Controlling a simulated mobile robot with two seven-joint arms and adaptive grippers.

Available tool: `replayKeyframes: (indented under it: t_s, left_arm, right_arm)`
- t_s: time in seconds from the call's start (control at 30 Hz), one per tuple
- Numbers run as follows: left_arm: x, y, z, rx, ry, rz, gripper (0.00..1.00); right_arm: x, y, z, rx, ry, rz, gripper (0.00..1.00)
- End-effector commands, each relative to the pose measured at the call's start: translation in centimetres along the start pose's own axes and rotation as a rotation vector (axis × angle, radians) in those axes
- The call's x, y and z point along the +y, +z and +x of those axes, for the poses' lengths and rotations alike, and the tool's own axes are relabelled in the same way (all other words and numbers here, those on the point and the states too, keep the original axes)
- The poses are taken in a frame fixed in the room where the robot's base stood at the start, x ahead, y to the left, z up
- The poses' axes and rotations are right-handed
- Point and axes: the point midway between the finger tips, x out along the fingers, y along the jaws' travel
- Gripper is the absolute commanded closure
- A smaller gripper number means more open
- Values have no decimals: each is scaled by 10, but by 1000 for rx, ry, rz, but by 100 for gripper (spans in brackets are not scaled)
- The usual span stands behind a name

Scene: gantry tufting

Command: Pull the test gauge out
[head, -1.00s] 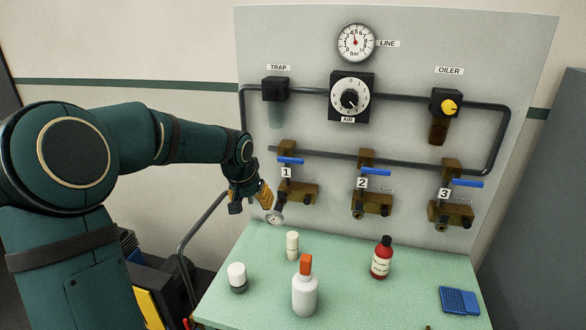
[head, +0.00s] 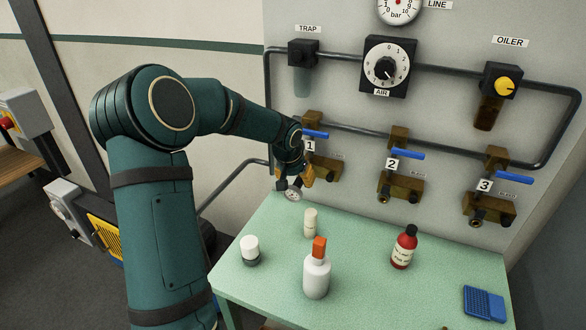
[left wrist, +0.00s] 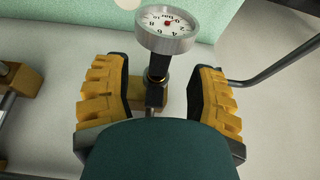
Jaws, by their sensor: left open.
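The test gauge is a small round dial with a silver rim and a dark stem. In the head view the test gauge (head: 293,194) sits at the lower left of station 1, face up. In the left wrist view the test gauge (left wrist: 167,30) is at top centre, its stem running down to a brass block. My left gripper (head: 291,178) is at the gauge in the head view. In the left wrist view my left gripper (left wrist: 160,90) is open, its yellow ribbed fingers on either side of the stem with gaps. My right gripper is in no view.
Blue-handled valves (head: 404,154) and brass blocks line the panel (head: 450,130).

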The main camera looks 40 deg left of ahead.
Motion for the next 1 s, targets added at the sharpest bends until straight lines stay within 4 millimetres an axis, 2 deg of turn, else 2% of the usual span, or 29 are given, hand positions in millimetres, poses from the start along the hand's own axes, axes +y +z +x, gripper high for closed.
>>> replayKeyframes:
  t_s: [0.1,0.3,0.5,0.77,0.9,0.93,1.0]
  left_arm:
    - [0,0,21,-2,1,0,43]
    - [0,0,44,-2,1,-1,43]
    - [0,0,51,1,0,0,43]
    - [0,0,51,1,0,0,44]
    - [0,0,51,1,0,0,93]
    - [0,0,51,1,0,0,100]
    - [0,0,51,0,0,0,100]
  right_arm:
    - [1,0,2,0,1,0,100]
    - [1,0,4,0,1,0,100]
    - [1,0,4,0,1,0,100]
    - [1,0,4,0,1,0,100]
    - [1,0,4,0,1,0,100]
    - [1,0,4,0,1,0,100]
    - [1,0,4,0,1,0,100]
